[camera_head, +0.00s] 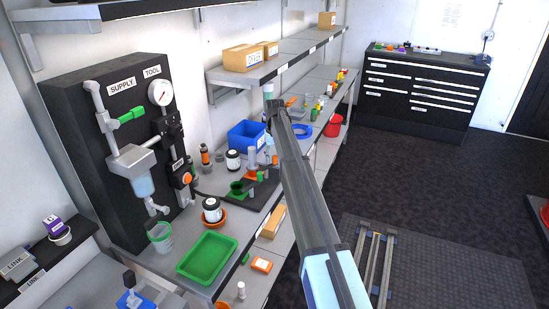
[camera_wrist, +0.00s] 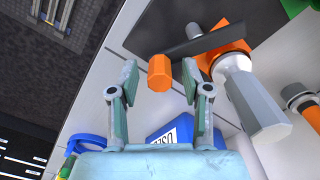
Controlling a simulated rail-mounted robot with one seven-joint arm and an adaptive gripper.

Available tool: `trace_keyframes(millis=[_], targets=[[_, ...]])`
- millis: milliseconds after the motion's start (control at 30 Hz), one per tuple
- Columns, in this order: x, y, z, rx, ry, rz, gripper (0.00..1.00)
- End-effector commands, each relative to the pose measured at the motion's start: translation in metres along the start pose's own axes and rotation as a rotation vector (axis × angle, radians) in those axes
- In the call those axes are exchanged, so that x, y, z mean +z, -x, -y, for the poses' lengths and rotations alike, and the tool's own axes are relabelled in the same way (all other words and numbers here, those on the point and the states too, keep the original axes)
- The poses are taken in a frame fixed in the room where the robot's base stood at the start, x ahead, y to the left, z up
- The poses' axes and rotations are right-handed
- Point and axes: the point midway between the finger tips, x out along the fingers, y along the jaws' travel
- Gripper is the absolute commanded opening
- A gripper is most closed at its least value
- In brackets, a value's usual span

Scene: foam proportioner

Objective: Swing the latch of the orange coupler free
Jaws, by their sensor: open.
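The orange coupler (camera_wrist: 222,48) is right of centre in the wrist view, with a white collar and a grey cylinder (camera_wrist: 258,105) attached. A dark latch bar (camera_wrist: 192,46) runs left from it. An orange hexagonal knob (camera_wrist: 160,73) shows below the bar's left end; I cannot tell how it joins the bar. My gripper (camera_wrist: 160,76) is open, its fingertips on either side of the knob in the picture. No contact shows, and the depth gap is unclear. In the head view the coupler (camera_head: 254,175) is small beside my arm, and my fingers are hard to make out.
A blue bin (camera_head: 243,137) and a white-labelled dark jar (camera_head: 233,160) stand close behind the coupler. The black SUPPLY/TOOL panel (camera_head: 75,140) rises at left. A green tray (camera_head: 207,255) lies nearer on the bench.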

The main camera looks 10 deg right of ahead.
Motion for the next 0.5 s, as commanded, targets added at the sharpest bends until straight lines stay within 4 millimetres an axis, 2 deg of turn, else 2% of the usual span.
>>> trace_keyframes(millis=[67, 100, 200, 500], targets=[[0.0, 0.0001, 0.0, 0.0, 0.0, 0.0, 0.45], [0.0, 0.0001, 0.0, 0.0, 0.0, 0.0, 0.3], [0.0, 0.0001, 0.0, 0.0, 0.0, 0.0, 0.0], [-0.0034, 0.0001, 0.0014, 0.0, 0.056, 0.001, 0.0]])
